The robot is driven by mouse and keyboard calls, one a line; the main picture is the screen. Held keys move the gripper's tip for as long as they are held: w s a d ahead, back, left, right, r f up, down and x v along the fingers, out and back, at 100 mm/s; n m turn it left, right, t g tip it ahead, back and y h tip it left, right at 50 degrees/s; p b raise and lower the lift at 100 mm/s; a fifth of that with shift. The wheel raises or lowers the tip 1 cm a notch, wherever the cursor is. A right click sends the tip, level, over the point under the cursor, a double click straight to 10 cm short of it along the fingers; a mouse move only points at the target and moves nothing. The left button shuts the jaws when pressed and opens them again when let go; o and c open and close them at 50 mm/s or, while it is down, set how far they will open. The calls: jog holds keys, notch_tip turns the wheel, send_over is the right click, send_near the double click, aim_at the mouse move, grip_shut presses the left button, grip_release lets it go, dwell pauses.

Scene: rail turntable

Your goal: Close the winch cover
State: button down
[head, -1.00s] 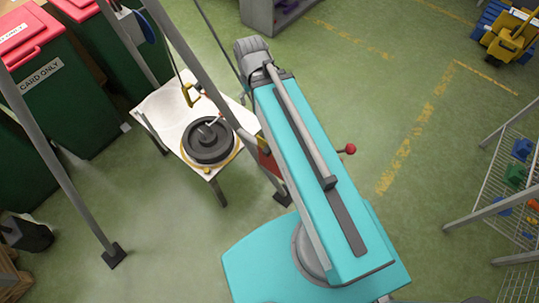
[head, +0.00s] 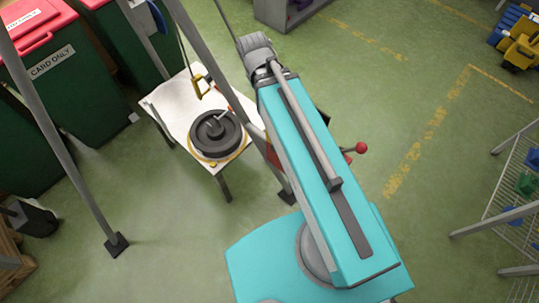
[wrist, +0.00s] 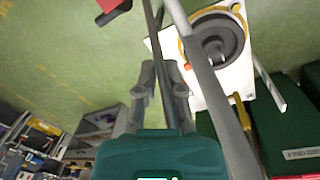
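A red part that looks like the winch housing (head: 272,156) shows beside a frame leg, mostly hidden by my arm. A red ball knob on a lever (head: 360,147) and a dark edge (head: 322,116) stick out right of the arm. I cannot tell whether the dark edge is the cover. The wrist view shows a red piece (wrist: 112,4) with a dark part at the top edge, cut off. My gripper (wrist: 161,68) looks open and empty, its fingers apart, with a grey frame leg visible behind the gap.
Grey frame legs (head: 75,150) stand around a white table (head: 177,97) with a dark round weight (head: 216,133) on it. A yellow hook (head: 202,86) hangs above. Green bins (head: 62,75) stand left, a wire rack (head: 518,190) right.

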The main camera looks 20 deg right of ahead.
jog(key=w+a+f+n+t+h+b, duration=0.1)
jog(key=w+a+f+h+b, duration=0.1)
jog(key=b, duration=0.3)
jog(key=w+a+f+n+t+h+b, duration=0.1)
jog(key=w+a+f+h+b, duration=0.1)
jog(key=a+f+h+b, duration=0.1)
jog(key=w+a+f+n+t+h+b, duration=0.1)
jog(key=w+a+f+h+b, duration=0.1)
jog(key=b, duration=0.5)
jog(key=shift+w+a+f+n+h+b, duration=0.1)
jog(key=shift+a+f+n+h+b, duration=0.2)
jog(key=shift+a+f, duration=0.45)
jog(key=shift+a+f+n+h+b, duration=0.1)
jog(key=shift+a+f+h, duration=0.35)
jog(key=shift+f, duration=0.45)
jog(key=s+a+f+n+t+h+b, duration=0.1)
jog(key=a+t+h+b, duration=0.5)
jog(key=a+b, duration=0.9)
jog(key=shift+s+a+f+n+t, duration=0.2)
jog(key=shift+a+n+t, duration=0.6)
jog(key=shift+a, duration=2.15)
jog(key=shift+s+a, duration=0.1)
jog(key=shift+a, duration=0.05)
